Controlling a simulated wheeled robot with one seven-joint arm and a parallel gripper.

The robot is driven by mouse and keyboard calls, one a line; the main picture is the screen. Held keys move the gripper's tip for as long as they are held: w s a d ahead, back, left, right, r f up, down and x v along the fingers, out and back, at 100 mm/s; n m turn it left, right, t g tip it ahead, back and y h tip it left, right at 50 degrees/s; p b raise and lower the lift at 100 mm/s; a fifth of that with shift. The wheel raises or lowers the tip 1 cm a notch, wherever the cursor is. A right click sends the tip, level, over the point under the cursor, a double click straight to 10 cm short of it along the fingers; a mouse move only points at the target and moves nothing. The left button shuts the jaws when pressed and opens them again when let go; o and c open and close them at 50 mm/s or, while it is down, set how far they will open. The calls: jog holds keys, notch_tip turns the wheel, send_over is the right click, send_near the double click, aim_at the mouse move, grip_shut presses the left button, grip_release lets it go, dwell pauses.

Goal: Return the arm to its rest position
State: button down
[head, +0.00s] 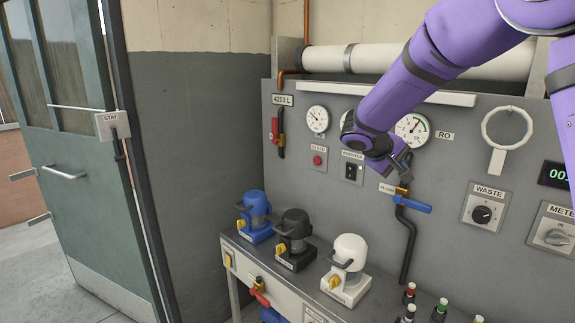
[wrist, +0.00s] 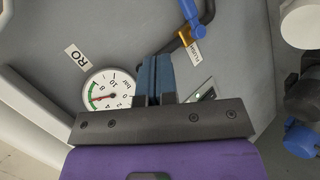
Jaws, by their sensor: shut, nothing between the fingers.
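My purple arm (head: 430,60) reaches in from the upper right of the head view, across the front of the grey wall panel. My gripper (head: 400,167) is at its lower end, in front of the panel near the FLUSH label and the blue-handled valve. In the wrist view the two blue-grey fingers of my gripper (wrist: 154,78) are together with nothing held. The blue valve handle (wrist: 196,18) shows just beyond the fingertips. I cannot tell whether the gripper touches the panel or the valve.
The panel carries a RO gauge (head: 413,129), a BOOSTER switch (head: 351,172), a WASTE knob (head: 482,214) and a white ring (head: 507,127). Blue, black and white units (head: 347,262) stand on the bench below, with several small bottles. A green door (head: 75,170) is at left.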

jog(key=s+d+r+m+y, duration=0.15)
jog(key=s+r+y, duration=0.25)
jog(key=s, duration=1.1)
jog(key=s+d+r+m+y, duration=0.1)
jog(key=s+d+r+y, duration=0.25)
jog(key=s, duration=1.05)
jog(key=s+a+f+t+y, duration=0.1)
jog(key=s+a+y, duration=0.1)
jog(key=s, duration=0.7)
jog(key=shift+a+f+m, duration=0.15)
jog(key=shift+a+m, duration=0.2)
jog(key=shift+a, duration=0.25)
